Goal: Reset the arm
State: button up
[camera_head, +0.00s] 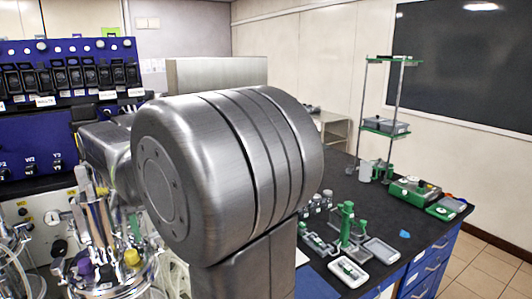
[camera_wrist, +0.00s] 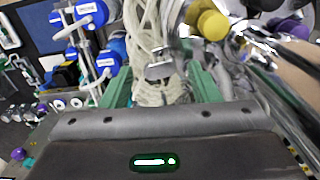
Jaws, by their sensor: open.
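My arm fills the middle of the head view as a large grey metal joint, with a link running back to the left. My gripper (camera_wrist: 161,84) shows in the wrist view, with two green fingers set wide apart, so it is open. Nothing sits between the fingers at close range; coiled pale tubing (camera_wrist: 153,40) lies beyond them. In the head view the gripper is not clearly visible; the arm joint blocks much of the left and middle.
A bioreactor vessel (camera_head: 108,275) with metal fittings and tubes stands at lower left, close to my arm. A blue pump panel (camera_head: 32,118) is behind it. A black bench (camera_head: 400,222) with green-and-white devices is at right. Blue-capped parts (camera_wrist: 108,62) show in the wrist view.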

jog(key=shift+f, duration=0.35)
notch_tip(320, 180, up, 14)
notch_tip(320, 180, down, 14)
jog(key=shift+r, duration=0.2)
jog(key=shift+f+n, duration=0.25)
jog(key=shift+n, duration=0.05)
jog(key=n, duration=0.3)
jog(key=shift+n, duration=0.4)
jog(key=n, duration=0.4)
jog(key=shift+n, duration=0.3)
jog(key=n, duration=0.4)
jog(key=shift+n, duration=2.2)
